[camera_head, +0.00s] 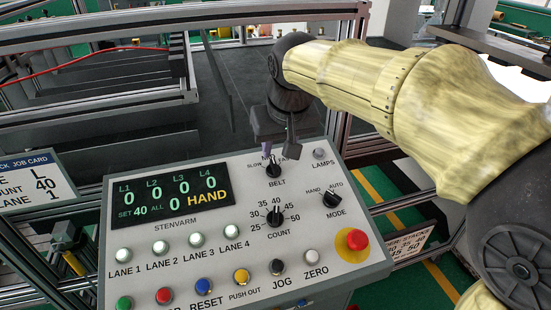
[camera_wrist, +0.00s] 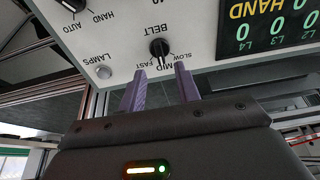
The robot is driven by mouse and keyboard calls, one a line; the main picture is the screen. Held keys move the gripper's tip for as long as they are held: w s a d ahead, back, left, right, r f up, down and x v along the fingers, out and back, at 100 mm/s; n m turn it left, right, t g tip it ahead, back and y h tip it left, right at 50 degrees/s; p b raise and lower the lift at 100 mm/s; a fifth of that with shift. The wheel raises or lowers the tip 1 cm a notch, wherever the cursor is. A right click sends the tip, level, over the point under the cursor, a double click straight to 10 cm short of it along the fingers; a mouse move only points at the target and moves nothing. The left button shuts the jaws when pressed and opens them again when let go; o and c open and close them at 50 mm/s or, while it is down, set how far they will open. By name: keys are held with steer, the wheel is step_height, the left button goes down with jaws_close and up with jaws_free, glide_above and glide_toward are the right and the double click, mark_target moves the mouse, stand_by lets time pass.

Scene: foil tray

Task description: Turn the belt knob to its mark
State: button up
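The belt knob (camera_head: 274,171) is a small black knob above the word BELT on the grey panel (camera_head: 330,262). It also shows in the wrist view (camera_wrist: 159,48), upside down, with SLOW, MID and FAST printed around it. My gripper (camera_head: 272,150) is just behind the knob in the head view and hides part of the MID label. In the wrist view my gripper (camera_wrist: 160,70) has its two purple fingers apart, one to each side of the knob's line, with nothing between them. Contact with the knob cannot be told.
The mode knob (camera_head: 331,199), count knob (camera_head: 275,217) and lamps button (camera_head: 319,153) are close by. A red stop button (camera_head: 357,240) stands at the panel's right. A dark display (camera_head: 170,197) reads HAND. A job card (camera_head: 35,183) is at the left, partly cut off.

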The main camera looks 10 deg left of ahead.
mark_target(275, 164)
steer(key=p+x, duration=0.1)
steer(key=x, duration=0.5)
steer(key=shift+w+a+f, duration=0.1)
steer(key=shift+f, duration=0.15)
steer(key=shift+c, duration=0.4)
jaws_close()
